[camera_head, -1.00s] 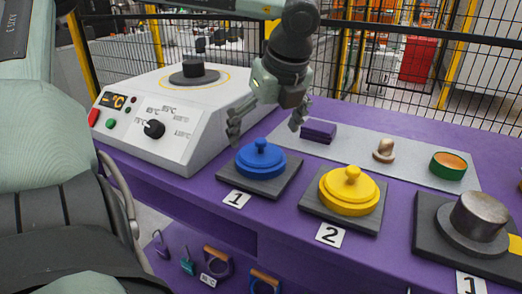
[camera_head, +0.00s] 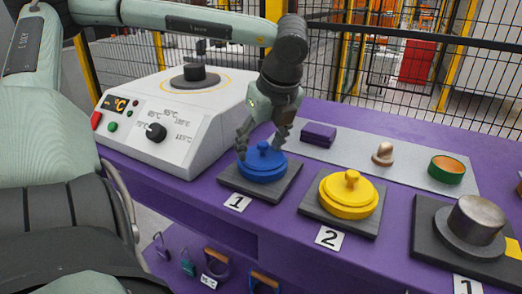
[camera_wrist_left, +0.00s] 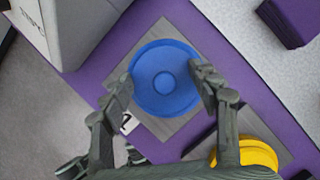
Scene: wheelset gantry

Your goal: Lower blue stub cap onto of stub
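The blue stub cap (camera_head: 262,163) is a round lid with a small knob, sitting on a dark grey square plate (camera_head: 284,187) behind label 1. It also shows in the left wrist view (camera_wrist_left: 166,78). My left gripper (camera_head: 264,146) is above the cap, pointing down, with its fingers spread to both sides of the knob. In the left wrist view my left gripper (camera_wrist_left: 163,91) is open, with nothing visibly clamped. The stub (camera_head: 478,219) that shows is a bare grey metal cylinder on a dark plate at the right, beside another label 1. My right gripper is not in view.
A yellow cap (camera_head: 349,193) stands on the plate behind label 2. A white heater box (camera_head: 181,120) with a knob stands at the left. A purple block (camera_head: 318,135), a bronze knob (camera_head: 383,154) and a green ring (camera_head: 447,169) lie on a grey strip behind.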

